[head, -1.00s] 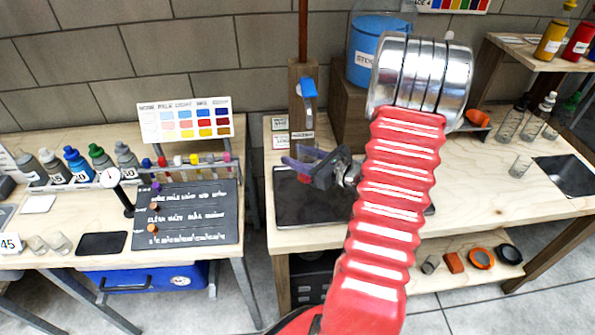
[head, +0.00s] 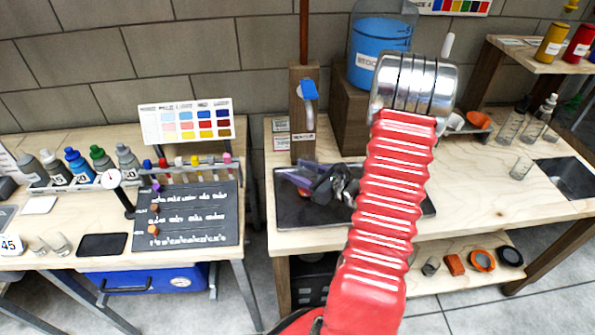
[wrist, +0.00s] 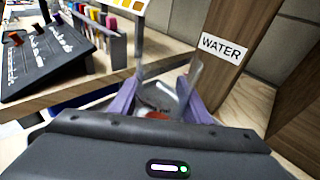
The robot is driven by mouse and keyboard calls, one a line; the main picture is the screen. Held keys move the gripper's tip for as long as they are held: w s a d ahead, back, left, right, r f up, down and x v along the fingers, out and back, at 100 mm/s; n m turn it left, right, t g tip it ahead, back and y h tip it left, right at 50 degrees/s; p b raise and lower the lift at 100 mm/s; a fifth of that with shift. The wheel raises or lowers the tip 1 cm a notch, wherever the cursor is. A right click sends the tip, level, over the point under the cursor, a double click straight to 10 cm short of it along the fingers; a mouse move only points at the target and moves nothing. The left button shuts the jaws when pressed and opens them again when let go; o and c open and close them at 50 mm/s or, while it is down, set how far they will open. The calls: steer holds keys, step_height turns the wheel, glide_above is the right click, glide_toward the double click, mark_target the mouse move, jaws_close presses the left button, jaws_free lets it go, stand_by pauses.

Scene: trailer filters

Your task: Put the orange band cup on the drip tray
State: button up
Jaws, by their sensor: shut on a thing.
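My gripper (head: 302,177) is low over the dark drip tray (head: 290,212), below the blue-handled tap. In the wrist view its two purple fingers (wrist: 160,104) are closed around a clear cup, the orange band cup (wrist: 157,114), with a small orange-red patch showing between them. The cup is mostly hidden by the gripper body, and it is hard to make out in the head view. I cannot tell whether its base touches the tray.
The tap post with its blue handle (head: 308,90) stands behind the tray. A wooden block labelled WATER (wrist: 222,45) is close to the fingers. A blue tank (head: 378,50) is behind my arm. Clear cups (head: 520,167) stand at the right. A chalkboard (head: 186,217) is at left.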

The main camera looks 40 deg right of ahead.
mark_target(315, 177)
steer(key=shift+f, duration=0.1)
steer(key=o, duration=1.1)
steer(key=shift+v, duration=6)
steer(key=shift+a, duration=0.1)
